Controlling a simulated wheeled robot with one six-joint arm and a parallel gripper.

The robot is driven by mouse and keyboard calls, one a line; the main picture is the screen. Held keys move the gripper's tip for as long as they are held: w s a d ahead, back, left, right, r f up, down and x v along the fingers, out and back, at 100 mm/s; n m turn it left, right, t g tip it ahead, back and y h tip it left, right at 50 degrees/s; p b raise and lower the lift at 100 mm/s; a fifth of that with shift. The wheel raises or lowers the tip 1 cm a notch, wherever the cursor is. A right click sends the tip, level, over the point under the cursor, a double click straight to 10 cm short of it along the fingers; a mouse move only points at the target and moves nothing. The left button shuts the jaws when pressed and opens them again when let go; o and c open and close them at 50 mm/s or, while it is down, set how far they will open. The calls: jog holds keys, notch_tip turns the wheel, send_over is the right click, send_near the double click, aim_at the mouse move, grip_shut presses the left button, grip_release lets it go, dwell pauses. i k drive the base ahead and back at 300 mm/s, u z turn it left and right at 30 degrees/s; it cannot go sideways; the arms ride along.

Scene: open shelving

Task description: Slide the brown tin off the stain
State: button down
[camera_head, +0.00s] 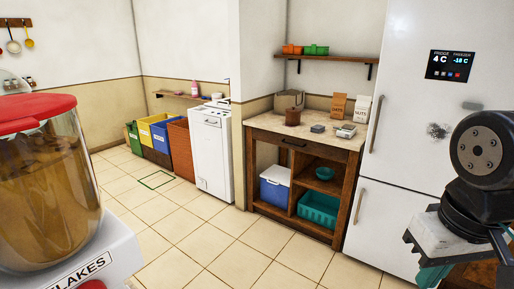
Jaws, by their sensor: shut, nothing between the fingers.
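A small brown round container, which looks like the brown tin (292,117), stands on the pale top of the wooden counter unit (262,124). I cannot make out a stain on the counter around it; any mark under it is hidden. My gripper (433,273) is partly in view at the lower right edge, cut off by the frame. It is shut and empty, in front of the fridge and well apart from the tin.
The fridge (405,90) bounds the right. A red-lidded dispenser (45,175) fills the left foreground. Tiled floor (225,245) lies clear before the counter.

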aim_at(291, 120)
jog(key=i, duration=3)
jog(key=u, duration=0.65)
jog(key=i, duration=0.75)
jog(key=z, duration=1.35)
